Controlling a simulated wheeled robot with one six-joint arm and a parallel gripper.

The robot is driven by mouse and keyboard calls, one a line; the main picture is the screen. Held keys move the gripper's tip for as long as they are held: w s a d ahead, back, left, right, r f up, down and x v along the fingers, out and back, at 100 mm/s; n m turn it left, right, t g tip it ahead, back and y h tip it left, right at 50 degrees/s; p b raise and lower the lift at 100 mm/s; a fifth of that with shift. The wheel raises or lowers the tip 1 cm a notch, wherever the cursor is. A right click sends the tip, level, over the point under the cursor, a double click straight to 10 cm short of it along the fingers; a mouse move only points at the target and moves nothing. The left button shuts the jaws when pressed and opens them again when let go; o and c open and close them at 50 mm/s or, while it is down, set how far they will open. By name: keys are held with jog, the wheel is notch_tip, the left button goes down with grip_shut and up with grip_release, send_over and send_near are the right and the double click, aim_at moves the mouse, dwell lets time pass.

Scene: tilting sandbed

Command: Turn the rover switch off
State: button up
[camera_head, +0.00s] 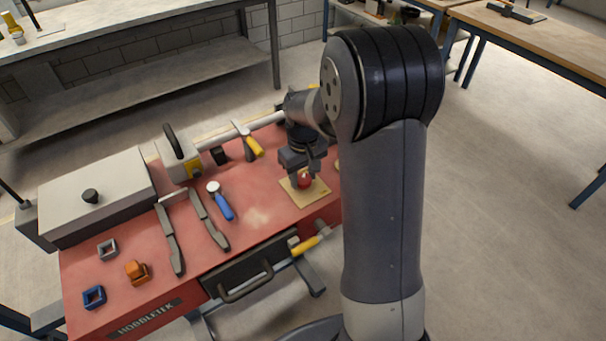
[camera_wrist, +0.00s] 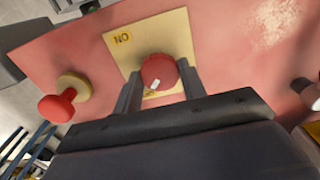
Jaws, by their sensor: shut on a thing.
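The rover switch is a round red knob (camera_head: 304,181) on a pale yellow plate (camera_head: 317,191) at the right part of the red bench top. In the wrist view the knob (camera_wrist: 159,70) has a white mark on its lower part, pointing toward the plate's lower edge. An upside-down "ON" label is at the plate's (camera_wrist: 178,30) upper left; another label below the knob is mostly hidden. My gripper (camera_head: 303,168) points down over the switch. In the wrist view my gripper's fingers (camera_wrist: 160,76) stand on both sides of the knob, shut on it.
A red mushroom button (camera_wrist: 58,106) on a yellow base stands left of the plate in the wrist view. A yellow-handled valve (camera_head: 306,245) is on the bench's front side, by a drawer (camera_head: 250,268). A blue-handled tool (camera_head: 221,203) lies left of the switch.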

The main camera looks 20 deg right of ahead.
aim_at(303, 179)
dwell(0.4)
jog(key=o, duration=1)
jog(key=shift+c, duration=0.2)
notch_tip(303, 179, up, 11)
jog(key=shift+f, duration=0.1)
notch_tip(303, 179, down, 11)
jog(key=shift+r, duration=0.1)
dwell(0.3)
